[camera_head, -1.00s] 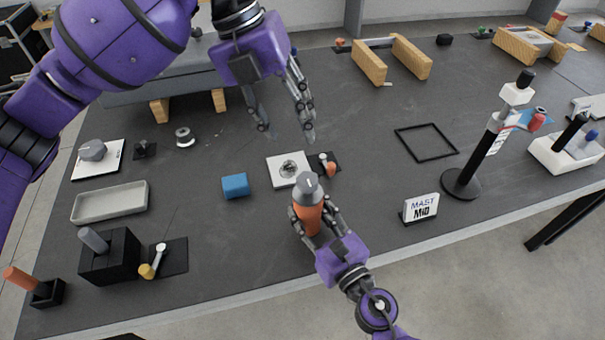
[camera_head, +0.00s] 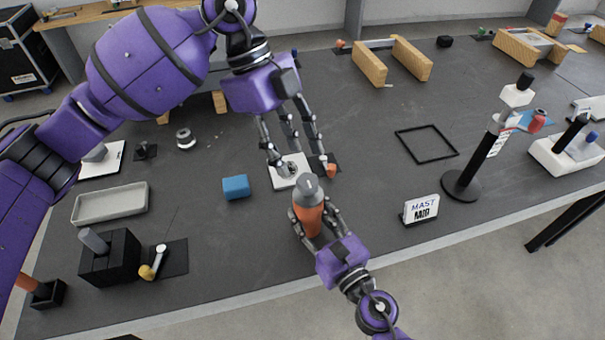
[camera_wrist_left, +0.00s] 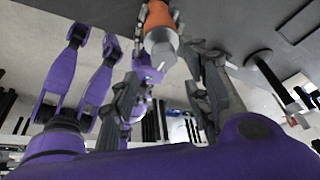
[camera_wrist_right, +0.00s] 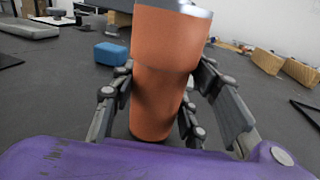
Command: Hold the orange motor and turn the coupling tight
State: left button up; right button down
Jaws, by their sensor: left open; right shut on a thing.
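The orange motor (camera_head: 309,215) stands upright near the table's front edge. The grey coupling (camera_head: 307,188) sits on its top. My right gripper (camera_head: 321,229) is shut on the orange motor's body from the front; the right wrist view shows the motor (camera_wrist_right: 165,70) between its fingers. My left gripper (camera_head: 295,160) is open and empty, above and just behind the coupling, fingers pointing down. In the left wrist view the coupling (camera_wrist_left: 161,46) lies between and beyond the open fingers, apart from them. The left fingers partly cover a white plate behind the motor.
A white square plate (camera_head: 281,181) lies just behind the motor, with a blue block (camera_head: 235,187) to its left. A small sign (camera_head: 421,208) and a black stand (camera_head: 463,183) are to the right. A grey tray (camera_head: 110,203) lies at left.

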aim_at(304, 182)
pick_arm(q)
jog(key=x, duration=0.6)
jog(key=shift+f, duration=0.1)
jog(key=shift+c, duration=0.3)
jog(key=c, duration=0.9)
jog(key=shift+s, duration=0.1)
jog(key=shift+c, duration=0.2)
